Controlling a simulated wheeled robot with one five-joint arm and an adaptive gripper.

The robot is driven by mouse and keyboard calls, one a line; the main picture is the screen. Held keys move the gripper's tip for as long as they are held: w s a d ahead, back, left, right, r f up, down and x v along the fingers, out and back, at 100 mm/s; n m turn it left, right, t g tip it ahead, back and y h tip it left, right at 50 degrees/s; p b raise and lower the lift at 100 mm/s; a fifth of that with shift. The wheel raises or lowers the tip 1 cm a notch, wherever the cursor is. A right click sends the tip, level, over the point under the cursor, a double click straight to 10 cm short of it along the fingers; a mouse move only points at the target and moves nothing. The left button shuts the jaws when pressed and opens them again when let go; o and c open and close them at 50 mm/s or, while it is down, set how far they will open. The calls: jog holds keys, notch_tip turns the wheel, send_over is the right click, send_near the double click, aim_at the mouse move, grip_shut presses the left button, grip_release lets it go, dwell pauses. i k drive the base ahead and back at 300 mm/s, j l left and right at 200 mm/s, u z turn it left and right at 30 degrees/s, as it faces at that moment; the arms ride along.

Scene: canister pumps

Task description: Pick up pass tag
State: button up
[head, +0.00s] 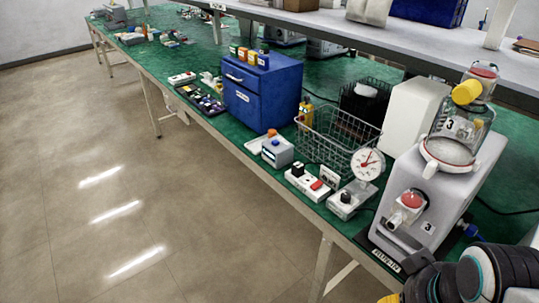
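I cannot pick out a pass tag for sure in the head view. A small white card (330,177) with dark marks stands by the wire basket, but its print is too small to read. A dark plate with white lettering (385,261) lies at the front foot of the grey canister pump (425,200). The pump carries a clear canister, a red button and labels marked 3. Dark links of my arm show at the bottom right corner. My gripper's fingers are not visible.
The long green bench (215,124) holds a blue drawer box (262,92), a wire basket (335,138), a round dial gauge (367,164), a white box (413,115) and several small devices. A grey shelf (400,38) overhangs the back. The floor (110,190) at left is clear.

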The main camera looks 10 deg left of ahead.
aim_at(234, 48)
jog(key=i+j, duration=0.1)
jog(key=j, duration=0.4)
jog(key=j+u, duration=0.1)
jog(key=j, duration=0.35)
jog(key=i+j, duration=0.15)
jog(key=j, duration=0.35)
